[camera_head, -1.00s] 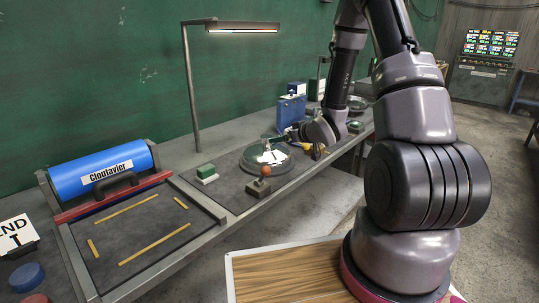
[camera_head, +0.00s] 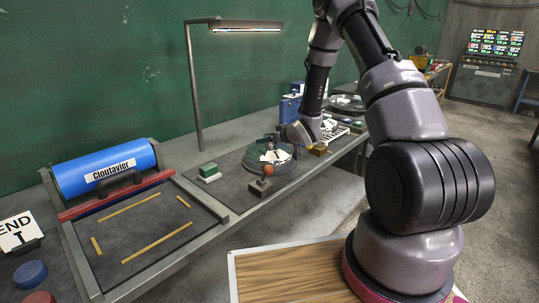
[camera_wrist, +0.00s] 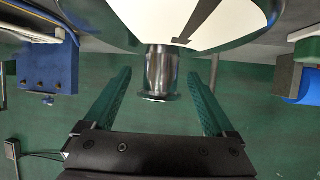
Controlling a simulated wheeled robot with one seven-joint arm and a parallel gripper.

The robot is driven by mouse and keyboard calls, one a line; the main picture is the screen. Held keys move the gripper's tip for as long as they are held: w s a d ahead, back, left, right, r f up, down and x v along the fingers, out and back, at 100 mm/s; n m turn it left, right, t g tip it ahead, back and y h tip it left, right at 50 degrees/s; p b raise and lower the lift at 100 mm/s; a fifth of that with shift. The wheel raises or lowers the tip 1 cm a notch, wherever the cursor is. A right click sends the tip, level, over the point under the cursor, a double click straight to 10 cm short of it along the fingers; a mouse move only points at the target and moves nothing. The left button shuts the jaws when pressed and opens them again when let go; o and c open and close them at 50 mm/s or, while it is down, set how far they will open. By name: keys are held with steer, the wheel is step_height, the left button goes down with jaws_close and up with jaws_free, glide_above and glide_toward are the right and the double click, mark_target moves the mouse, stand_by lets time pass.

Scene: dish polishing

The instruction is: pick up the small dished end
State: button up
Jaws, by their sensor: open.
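A round shiny dished end (camera_head: 281,166) with a white and black pattern sits on the workbench in the head view. In the wrist view a shiny dish (camera_wrist: 250,12) fills the top, with a short metal stub (camera_wrist: 158,72) below it. My gripper (camera_wrist: 160,82) is open, its two green fingers on either side of the stub, with gaps visible on both sides. In the head view my gripper (camera_head: 274,139) is at the far side of the dish, its fingers small and partly lost against it.
A red ball on a block (camera_head: 268,170) stands close in front of the dish. A green-and-white block (camera_head: 208,171) is to its left, a blue box (camera_head: 290,108) behind. A lamp (camera_head: 245,27) overhangs the bench. The framed dark mat (camera_head: 140,225) is largely bare.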

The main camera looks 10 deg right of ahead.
jaws_close()
steer(key=shift+r, duration=0.1)
